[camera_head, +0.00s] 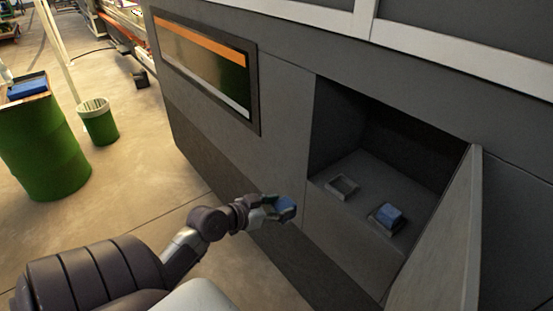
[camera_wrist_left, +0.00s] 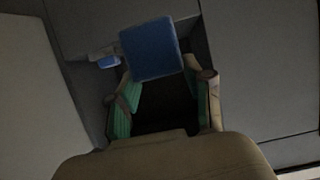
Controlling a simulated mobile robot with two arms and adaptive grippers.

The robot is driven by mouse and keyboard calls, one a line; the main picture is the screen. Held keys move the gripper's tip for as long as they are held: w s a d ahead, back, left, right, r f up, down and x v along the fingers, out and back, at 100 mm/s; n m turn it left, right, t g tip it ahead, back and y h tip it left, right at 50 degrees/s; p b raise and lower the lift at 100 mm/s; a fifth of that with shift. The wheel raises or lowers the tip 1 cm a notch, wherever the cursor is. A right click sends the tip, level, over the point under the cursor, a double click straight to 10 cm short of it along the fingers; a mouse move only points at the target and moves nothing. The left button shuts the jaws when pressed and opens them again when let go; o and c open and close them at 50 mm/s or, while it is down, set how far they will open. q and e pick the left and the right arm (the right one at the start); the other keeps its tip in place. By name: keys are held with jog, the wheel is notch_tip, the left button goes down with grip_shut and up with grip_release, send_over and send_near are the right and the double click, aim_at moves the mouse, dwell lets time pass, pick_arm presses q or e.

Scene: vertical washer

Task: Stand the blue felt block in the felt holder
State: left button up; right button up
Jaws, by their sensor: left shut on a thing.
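My left gripper (camera_head: 272,207) is shut on a blue block (camera_head: 287,208), outside and left of the washer's open compartment. In the left wrist view the block (camera_wrist_left: 151,48) sticks out beyond the fingertips (camera_wrist_left: 160,88) with a broad square face showing. Inside the compartment a small grey open-topped holder (camera_head: 342,187) stands on the floor and looks empty. To its right another holder (camera_head: 376,220) has a blue block (camera_head: 390,214) in it. I cannot tell which holder is the felt one. My right gripper is not in view.
The grey washer (camera_head: 240,150) has an open door (camera_head: 440,240) at the compartment's right side. The compartment's left front edge stands between my left gripper and the holders. A green barrel (camera_head: 45,150) with a blue item on top and a green bin (camera_head: 98,122) stand far left.

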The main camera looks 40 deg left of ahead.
pick_arm(q)
jog(key=shift+w+d, duration=0.1)
jog(key=shift+w, duration=0.35)
jog(key=w+d+b, duration=0.1)
jog(key=w+b, duration=0.1)
jog(key=w, duration=0.6)
jog(key=w+d+b, duration=0.1)
jog(key=w+b, duration=0.1)
jog(key=w, duration=0.6)
jog(key=w+d+b, duration=0.1)
jog(key=w, duration=0.7)
jog(key=shift+d+f+b, duration=0.25)
jog(key=shift+f+b, duration=0.15)
jog(key=shift+w+f+b, duration=0.2)
jog(key=shift+f+b, duration=1.4)
jog(key=shift+f, duration=0.4)
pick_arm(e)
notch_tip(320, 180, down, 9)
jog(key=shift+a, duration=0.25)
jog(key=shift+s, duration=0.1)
pick_arm(q)
jog(key=o, duration=1.1)
